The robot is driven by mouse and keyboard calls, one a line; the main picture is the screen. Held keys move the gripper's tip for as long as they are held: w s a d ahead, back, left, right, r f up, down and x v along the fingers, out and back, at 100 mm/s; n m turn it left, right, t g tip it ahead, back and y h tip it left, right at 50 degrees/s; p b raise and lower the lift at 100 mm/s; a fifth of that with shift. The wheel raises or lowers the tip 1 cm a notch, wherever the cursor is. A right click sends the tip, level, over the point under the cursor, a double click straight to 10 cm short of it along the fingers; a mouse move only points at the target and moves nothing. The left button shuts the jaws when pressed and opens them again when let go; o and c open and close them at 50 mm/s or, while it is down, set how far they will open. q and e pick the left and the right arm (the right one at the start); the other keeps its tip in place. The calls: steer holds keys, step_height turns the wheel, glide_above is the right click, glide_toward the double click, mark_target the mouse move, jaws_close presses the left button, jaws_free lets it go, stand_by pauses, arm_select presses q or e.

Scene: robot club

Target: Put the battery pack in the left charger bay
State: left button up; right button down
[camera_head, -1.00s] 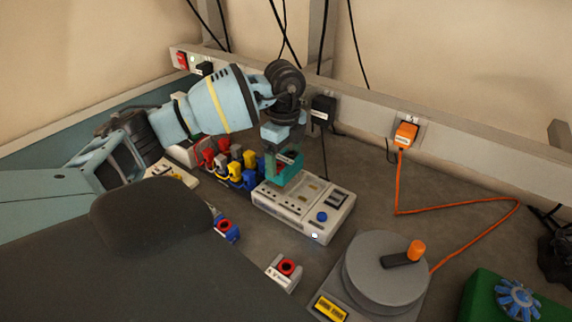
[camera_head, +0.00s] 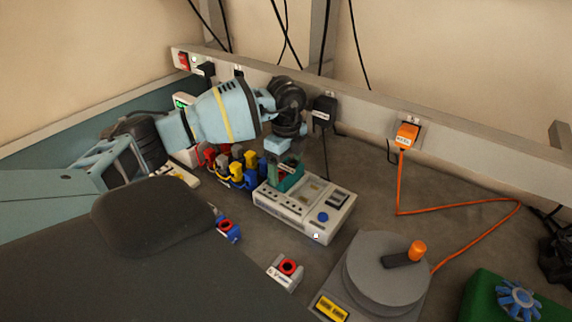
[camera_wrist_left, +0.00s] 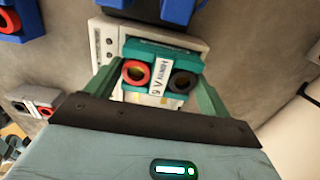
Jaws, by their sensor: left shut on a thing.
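The battery pack (camera_head: 289,181) is a teal block. My left gripper (camera_head: 284,166) is shut on the pack, with a finger on each side. The charger (camera_head: 322,229) is a pale grey box with a blue knob, small sockets and a dark display. The pack is at the charger's far left end, over or partly in the left bay; the gripper hides whether it is seated. My right gripper is not in view.
A grey turntable (camera_head: 385,272) with an orange-tipped handle is in front. An orange cable (camera_head: 398,185) crosses the right side. A black adapter (camera_head: 323,110) hangs on the wall rail behind.

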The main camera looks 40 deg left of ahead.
mark_target(286, 168)
arm_select(q)
steer(key=o, duration=0.9)
step_height(286, 168, up, 12)
steer(key=shift+r, duration=0.1)
